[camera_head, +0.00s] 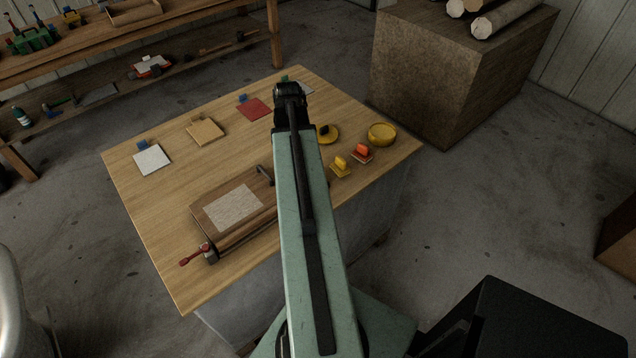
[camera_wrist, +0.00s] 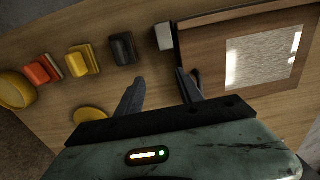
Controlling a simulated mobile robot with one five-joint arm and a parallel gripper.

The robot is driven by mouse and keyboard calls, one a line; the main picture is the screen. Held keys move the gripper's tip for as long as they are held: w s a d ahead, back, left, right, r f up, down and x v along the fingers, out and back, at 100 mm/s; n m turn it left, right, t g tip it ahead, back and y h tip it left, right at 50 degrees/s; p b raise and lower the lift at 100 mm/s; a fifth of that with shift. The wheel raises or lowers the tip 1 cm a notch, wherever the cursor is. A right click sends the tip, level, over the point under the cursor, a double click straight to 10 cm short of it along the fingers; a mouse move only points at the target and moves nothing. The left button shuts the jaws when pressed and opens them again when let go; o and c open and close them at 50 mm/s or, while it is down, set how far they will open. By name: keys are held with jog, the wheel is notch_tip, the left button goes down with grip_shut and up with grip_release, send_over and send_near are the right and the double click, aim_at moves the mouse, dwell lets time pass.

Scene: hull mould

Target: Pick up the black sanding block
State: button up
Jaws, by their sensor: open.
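The black sanding block (camera_wrist: 123,48) lies on the wooden table in the wrist view, between a yellow block (camera_wrist: 82,60) and a pale block (camera_wrist: 163,36). My arm hides it in the head view. My gripper (camera_wrist: 160,76) is open with nothing between its fingers. In the wrist view the black block shows beyond the fingertips, a little to the left of the gap between them. The gripper looks above the table and apart from the block.
On the table (camera_head: 150,216) are an orange-red block (camera_head: 362,152), a yellow bowl (camera_head: 382,133), a yellow disc (camera_wrist: 91,115), and a clamped board with a pale sheet (camera_head: 233,207). Colored sheets lie along the far side. A shelf (camera_head: 190,62) and large brown block (camera_head: 440,75) stand behind.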

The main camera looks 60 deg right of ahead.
jog(key=shift+m, duration=0.3)
jog(key=s+d, duration=0.2)
jog(key=s, duration=0.1)
jog(key=s+d, duration=0.3)
jog(key=shift+s+d+f, duration=0.15)
jog(key=shift+d, duration=0.15)
notch_tip(320, 180, down, 8)
jog(key=b, duration=0.8)
jog(key=shift+f, duration=0.1)
jog(key=shift+r, duration=0.2)
grip_shut()
